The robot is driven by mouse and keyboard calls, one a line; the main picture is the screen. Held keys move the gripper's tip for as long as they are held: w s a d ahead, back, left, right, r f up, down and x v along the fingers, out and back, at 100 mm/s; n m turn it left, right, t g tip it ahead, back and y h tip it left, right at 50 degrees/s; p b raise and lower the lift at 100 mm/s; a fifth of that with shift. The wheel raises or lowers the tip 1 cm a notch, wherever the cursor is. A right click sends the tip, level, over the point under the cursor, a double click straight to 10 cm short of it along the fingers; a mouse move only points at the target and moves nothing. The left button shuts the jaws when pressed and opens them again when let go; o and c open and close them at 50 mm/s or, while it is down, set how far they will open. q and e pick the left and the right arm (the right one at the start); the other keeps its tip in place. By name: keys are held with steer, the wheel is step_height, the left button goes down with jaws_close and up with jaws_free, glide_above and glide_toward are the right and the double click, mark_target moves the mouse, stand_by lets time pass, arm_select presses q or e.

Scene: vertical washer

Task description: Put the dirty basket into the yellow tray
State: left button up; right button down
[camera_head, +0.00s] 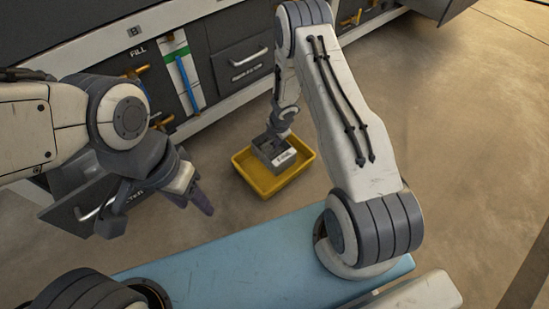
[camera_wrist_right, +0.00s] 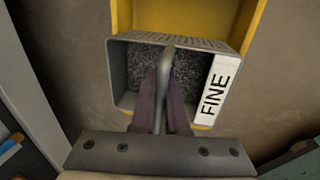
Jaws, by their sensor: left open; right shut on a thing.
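The yellow tray (camera_head: 244,177) stands on the floor in front of the machine. The grey basket (camera_head: 268,152) is at the tray, over its inside in the head view; I cannot tell whether it touches the tray floor. In the right wrist view the basket (camera_wrist_right: 122,75) has a "FINE" label and holds dark grainy matter, with the yellow tray (camera_wrist_right: 250,30) behind it. My right gripper (camera_wrist_right: 162,95) is shut on the basket's handle; in the head view its fingers are mostly hidden by the wrist. My left gripper (camera_head: 192,200) is open and empty, left of the tray.
The machine's dark front with drawers (camera_head: 243,58) and a "FILL" panel (camera_head: 150,70) stands behind the tray. Free floor (camera_head: 450,130) lies to the right.

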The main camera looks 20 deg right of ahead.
mark_target(274, 154)
step_height(274, 154, down, 6)
steer(key=b, duration=0.5)
steer(key=shift+f, duration=0.15)
steer(key=c, duration=0.9)
jaws_free()
